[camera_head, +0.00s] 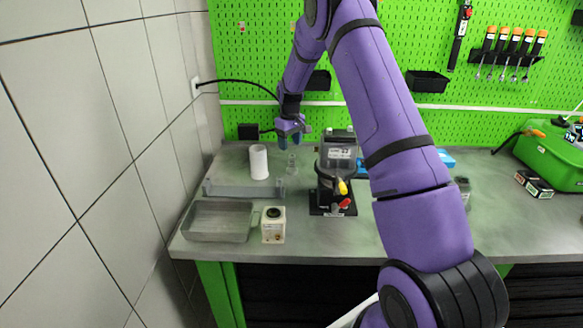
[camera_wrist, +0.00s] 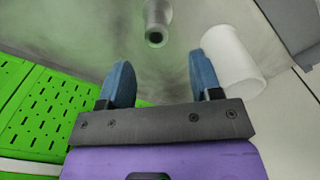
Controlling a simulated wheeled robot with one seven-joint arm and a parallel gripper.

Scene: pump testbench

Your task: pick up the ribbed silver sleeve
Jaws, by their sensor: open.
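The silver sleeve (camera_head: 292,164) stands upright on the grey bench, to the right of a white cylinder (camera_head: 259,162). In the wrist view the sleeve (camera_wrist: 157,20) is at the top centre, with its dark bore facing me. Its ribs are too small to make out. My gripper (camera_head: 290,142) is above and just behind the sleeve in the head view. In the wrist view my gripper (camera_wrist: 160,68) is open, with two blue fingers apart and nothing between them. The sleeve lies beyond the fingertips, roughly in line with the gap.
The white cylinder (camera_wrist: 234,58) is close beside the right finger in the wrist view. A grey tray (camera_head: 215,222) and a small beige device (camera_head: 273,226) are at the bench front. A black stand (camera_head: 333,199) is to the right. A green pegboard (camera_head: 240,75) rises behind.

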